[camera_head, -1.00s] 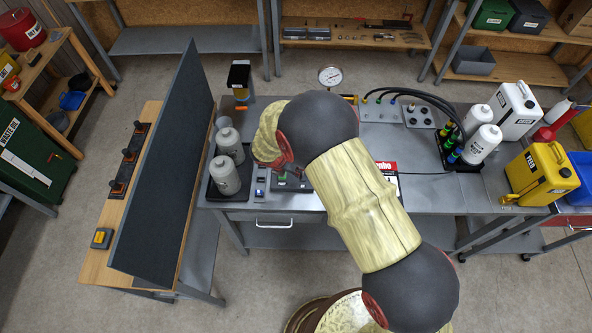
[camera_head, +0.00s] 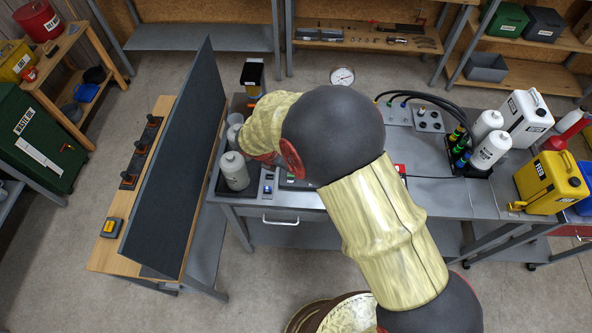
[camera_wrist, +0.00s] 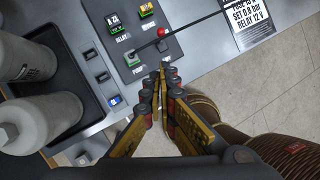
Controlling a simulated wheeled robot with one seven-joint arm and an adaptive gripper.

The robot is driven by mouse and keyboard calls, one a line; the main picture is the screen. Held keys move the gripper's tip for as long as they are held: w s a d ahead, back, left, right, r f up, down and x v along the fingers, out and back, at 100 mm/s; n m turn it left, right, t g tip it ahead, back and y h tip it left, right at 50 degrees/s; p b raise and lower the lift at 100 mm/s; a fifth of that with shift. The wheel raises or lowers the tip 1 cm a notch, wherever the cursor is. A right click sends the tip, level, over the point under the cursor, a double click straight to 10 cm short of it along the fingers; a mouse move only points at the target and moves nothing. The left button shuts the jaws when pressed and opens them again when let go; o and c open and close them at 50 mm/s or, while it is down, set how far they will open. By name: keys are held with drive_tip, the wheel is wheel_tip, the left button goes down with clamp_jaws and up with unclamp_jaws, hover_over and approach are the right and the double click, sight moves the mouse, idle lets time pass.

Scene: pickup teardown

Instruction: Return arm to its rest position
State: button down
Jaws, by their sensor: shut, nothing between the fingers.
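My arm fills the middle of the head view, with a dark round joint and pale yellow links reaching over the grey workbench (camera_head: 435,190). The arm hides its own gripper in that view. In the wrist view my gripper (camera_wrist: 163,72) is shut and empty, its fingertips together. The tips show over the lower edge of a dark control panel (camera_wrist: 175,22) with a red knob (camera_wrist: 162,32) and green and yellow switches. Whether the tips touch the panel I cannot tell.
Grey-white bottles (camera_head: 233,171) stand in a dark tray left of the arm, large in the wrist view (camera_wrist: 32,124). A tall dark partition (camera_head: 180,165) stands further left. A yellow FEED can (camera_head: 552,183) and white bottles (camera_head: 491,149) stand at the right. A gauge (camera_head: 342,76) is behind the arm.

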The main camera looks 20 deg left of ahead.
drive_tip(key=shift+s+a+r, duration=0.15)
drive_tip(key=shift+s+r, duration=0.05)
drive_tip(key=shift+r, duration=0.5)
drive_tip(key=s+d+r+m+y+b, duration=0.1)
drive_tip(key=s+d+r+m+b, duration=0.2)
drive_tip(key=s+d+m+b, duration=0.3)
drive_tip(key=s+d+r+m+y+b, duration=0.1)
drive_tip(key=s+d+r+m+b, duration=0.2)
drive_tip(key=d+m, duration=1.3)
drive_tip(key=s+d+r+m+t+y+b, duration=0.1)
drive_tip(key=s+d+r+m+b, duration=0.2)
drive_tip(key=s+d+m+b, duration=0.7)
drive_tip(key=d+m+b, duration=0.2)
drive_tip(key=d+b, duration=0.2)
drive_tip(key=d, duration=0.1)
drive_tip(key=shift+d, duration=0.25)
